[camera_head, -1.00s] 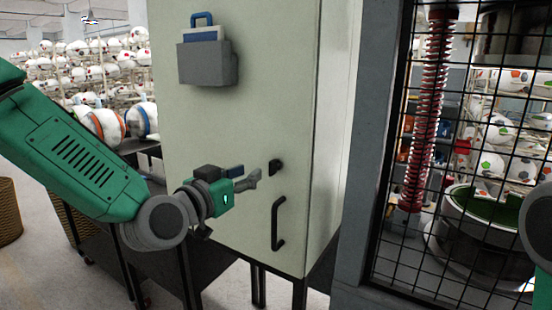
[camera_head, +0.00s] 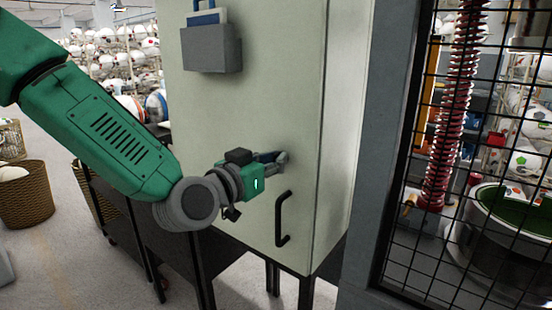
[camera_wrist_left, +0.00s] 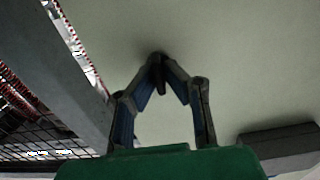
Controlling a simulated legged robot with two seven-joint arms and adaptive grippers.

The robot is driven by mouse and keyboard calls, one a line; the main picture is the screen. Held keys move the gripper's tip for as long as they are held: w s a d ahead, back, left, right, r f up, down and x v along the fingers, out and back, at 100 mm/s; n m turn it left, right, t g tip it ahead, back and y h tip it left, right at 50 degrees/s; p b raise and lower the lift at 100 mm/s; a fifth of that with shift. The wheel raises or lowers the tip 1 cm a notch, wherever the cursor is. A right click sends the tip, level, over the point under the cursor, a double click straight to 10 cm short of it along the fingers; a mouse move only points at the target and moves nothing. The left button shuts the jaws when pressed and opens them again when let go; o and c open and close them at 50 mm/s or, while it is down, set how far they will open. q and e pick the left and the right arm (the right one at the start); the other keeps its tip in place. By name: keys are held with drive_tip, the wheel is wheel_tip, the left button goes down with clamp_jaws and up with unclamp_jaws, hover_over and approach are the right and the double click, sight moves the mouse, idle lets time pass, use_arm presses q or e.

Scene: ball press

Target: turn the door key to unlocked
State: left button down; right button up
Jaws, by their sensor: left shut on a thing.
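A pale green cabinet door (camera_head: 240,110) fills the middle of the head view. My left gripper (camera_head: 281,158) reaches it from the left and hides the dark key at the door lock in that view. In the left wrist view the fingers of my left gripper (camera_wrist_left: 158,68) come together at their tips on the small dark key (camera_wrist_left: 161,74), against the pale door. Only a little of the key shows between the fingertips, and its turn angle cannot be told. My right gripper is not seen.
A black door handle (camera_head: 282,218) is just below the gripper. A grey holder (camera_head: 212,50) hangs on the door above. A black wire-mesh guard (camera_head: 470,160) stands to the right. A wicker basket (camera_head: 25,195) stands on the floor at left.

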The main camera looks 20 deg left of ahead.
use_arm(q)
drive_tip(key=shift+w+r, duration=0.1)
drive_tip(key=shift+w, duration=0.05)
drive_tip(key=shift+w+a, duration=0.1)
drive_tip(key=shift+a, duration=0.05)
drive_tip(key=shift+n, duration=0.4)
drive_tip(key=n+b, duration=0.1)
drive_tip(key=n, duration=0.2)
drive_tip(key=shift+n+b, duration=0.3)
drive_tip(key=shift+n, duration=0.1)
drive_tip(key=n+b, duration=0.1)
drive_tip(key=n, duration=0.3)
drive_tip(key=shift+w+a+f+n+b, duration=0.1)
drive_tip(key=shift+a+f+n+b, duration=0.1)
drive_tip(key=shift+n+b, duration=0.15)
drive_tip(key=n+b, duration=0.2)
drive_tip(key=n, duration=0.2)
drive_tip(key=shift+f, duration=0.15)
drive_tip(key=shift+n+b, duration=1)
drive_tip(key=shift+n, duration=1.35)
